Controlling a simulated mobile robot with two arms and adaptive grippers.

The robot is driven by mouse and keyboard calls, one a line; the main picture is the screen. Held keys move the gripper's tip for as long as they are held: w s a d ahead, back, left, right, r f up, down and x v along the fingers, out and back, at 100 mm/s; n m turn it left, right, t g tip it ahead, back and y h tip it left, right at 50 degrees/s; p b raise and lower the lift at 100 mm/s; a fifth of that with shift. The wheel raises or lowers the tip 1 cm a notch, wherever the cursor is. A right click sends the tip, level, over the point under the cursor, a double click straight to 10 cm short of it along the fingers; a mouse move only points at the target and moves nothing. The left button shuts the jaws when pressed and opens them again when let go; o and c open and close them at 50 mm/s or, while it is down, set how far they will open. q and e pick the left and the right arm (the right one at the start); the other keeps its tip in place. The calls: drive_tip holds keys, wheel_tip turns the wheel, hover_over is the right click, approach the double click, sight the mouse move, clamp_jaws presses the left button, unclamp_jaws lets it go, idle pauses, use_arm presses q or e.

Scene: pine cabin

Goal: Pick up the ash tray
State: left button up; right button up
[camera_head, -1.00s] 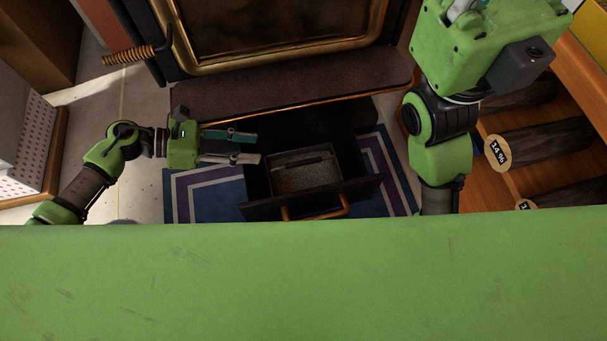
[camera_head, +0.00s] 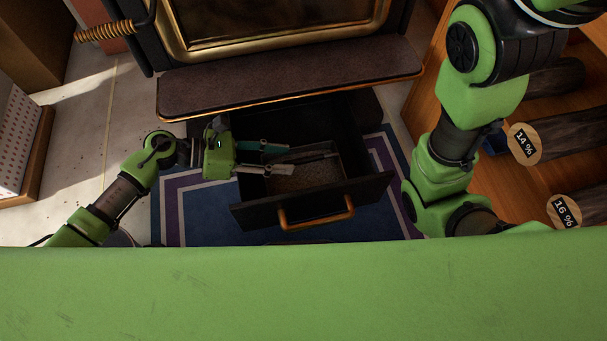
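The ash tray (camera_head: 310,178) is a dark rectangular pan with a grey, grainy inside and a thin bar across its top. It sits inside the open black drawer (camera_head: 372,188) below the stove. My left gripper (camera_head: 290,158) reaches in from the left over the drawer, with its fingertips above the left part of the tray. Its two fingers are apart, with nothing seen between them. I cannot tell whether they touch the tray or its bar. My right arm shows at the right, but its gripper is out of view.
The drawer has a copper handle (camera_head: 317,217) at its front. The stove ledge (camera_head: 290,78) overhangs the drawer's back. A blue and purple rug (camera_head: 200,215) lies below. A wooden rack with logs (camera_head: 560,145) stands at the right, close to my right arm.

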sight(302, 161)
use_arm(q)
drive_tip(key=shift+d+f+b, duration=0.3)
drive_tip(key=shift+d, duration=0.25)
drive_tip(key=b+x, duration=0.2)
drive_tip(key=x, duration=0.1)
drive_tip(key=shift+s+d+f+b, duration=0.1)
drive_tip(key=shift+d+f+b, duration=0.05)
drive_tip(key=shift+d+b, duration=0.15)
drive_tip(key=shift+d, duration=0.4)
clamp_jaws()
